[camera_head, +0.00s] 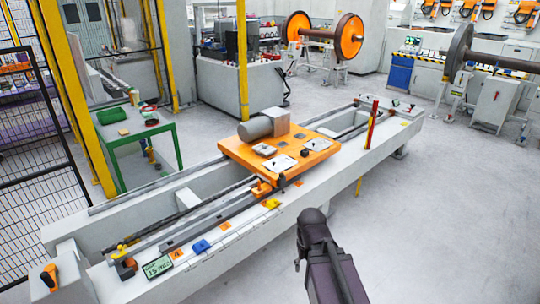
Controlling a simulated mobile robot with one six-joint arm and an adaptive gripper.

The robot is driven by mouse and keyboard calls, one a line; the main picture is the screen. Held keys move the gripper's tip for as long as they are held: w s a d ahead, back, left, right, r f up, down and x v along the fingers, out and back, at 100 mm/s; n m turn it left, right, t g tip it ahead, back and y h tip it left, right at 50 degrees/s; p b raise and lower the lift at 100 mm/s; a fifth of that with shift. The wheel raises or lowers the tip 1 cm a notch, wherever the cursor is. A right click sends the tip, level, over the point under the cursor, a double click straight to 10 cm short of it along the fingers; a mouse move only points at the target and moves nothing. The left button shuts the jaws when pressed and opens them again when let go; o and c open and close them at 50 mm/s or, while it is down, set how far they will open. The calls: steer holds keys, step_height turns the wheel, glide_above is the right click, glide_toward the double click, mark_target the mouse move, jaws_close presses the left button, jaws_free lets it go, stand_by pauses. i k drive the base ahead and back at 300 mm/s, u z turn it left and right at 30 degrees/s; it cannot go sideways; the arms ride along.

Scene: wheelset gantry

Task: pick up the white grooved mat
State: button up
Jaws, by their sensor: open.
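Several flat whitish pieces lie on the orange carriage of the long gantry bed. One pale flat piece (280,163) is near the carriage's front edge, another (318,144) lies to its right, and a smaller greyish one (264,149) lies behind. Grooves are too small to make out, so I cannot tell which is the white grooved mat. My dark arm rises from the bottom edge right of centre. My gripper (298,262) shows small at its left side, open, in front of the bed and well apart from the pale pieces.
The orange carriage (235,150) carries a grey motor (262,126). A red-and-yellow post (373,123) stands at the bed's right. A green table (135,134) is behind left, beside a mesh fence (35,170). Floor at the right is clear.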

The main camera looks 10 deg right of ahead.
mark_target(264, 150)
steer(key=z, duration=0.15)
steer(key=k, duration=0.1)
steer(key=z, duration=0.1)
steer(key=i, duration=0.6)
steer(key=z, duration=0.55)
steer(key=i, duration=1.7)
steer(key=u, duration=0.85)
steer(key=i, duration=1)
steer(key=u, duration=0.5)
